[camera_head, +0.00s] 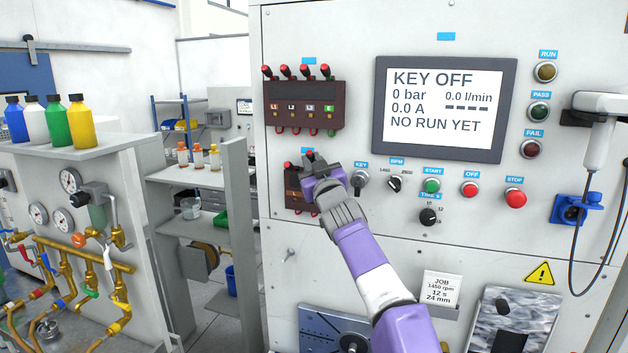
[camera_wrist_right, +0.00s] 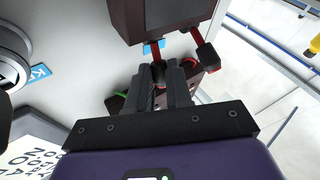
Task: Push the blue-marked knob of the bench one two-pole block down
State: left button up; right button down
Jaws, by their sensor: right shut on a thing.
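The dark red two-pole block (camera_head: 292,190) is on the bench panel, below a larger block and partly hidden behind my right gripper (camera_head: 309,165). In the right wrist view the two-pole block (camera_wrist_right: 125,18) is at the top, with two knobs on red stems. My right gripper (camera_wrist_right: 166,72) is shut on the dark-ended knob (camera_wrist_right: 158,70) that is right-hand in the head view. The other knob (camera_wrist_right: 208,56) stands free beside the fingers. Both stems stick out from the block's upper edge. I cannot make out a blue mark on the held knob. My left gripper is not in view.
The four-pole block (camera_head: 330,105) is just above. The key switch (camera_head: 360,180) and rpm dial (camera_head: 394,183) are close on the right, below the screen (camera_head: 445,155). A grey upright (camera_head: 238,200) and shelves stand left of the panel.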

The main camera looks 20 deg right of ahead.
jog(key=shift+s+a+f+n+t+y+b, duration=0.2)
jog(key=shift+f+n+t+y+b, duration=0.25)
jog(key=shift+n+t+y+b, duration=0.55)
jog(key=shift+s+a+f+n+t+y+b, duration=0.15)
jog(key=shift+f+n+t+y+b, duration=0.3)
jog(key=shift+n+y+b, duration=0.9)
jog(key=shift+s+a+f+n+t+y+b, duration=0.1)
jog(key=shift+s+f+n+t+y+b, duration=0.15)
jog(key=shift+f+n+t+y+b, duration=0.95)
jog(key=shift+r+n+g+p, duration=0.35)
jog(key=shift+r+n+p, duration=0.25)
jog(key=shift+r+n, duration=0.15)
jog(key=c, duration=1)
grip_release()
jog(key=shift+c, duration=0.2)
jog(key=shift+f, duration=0.15)
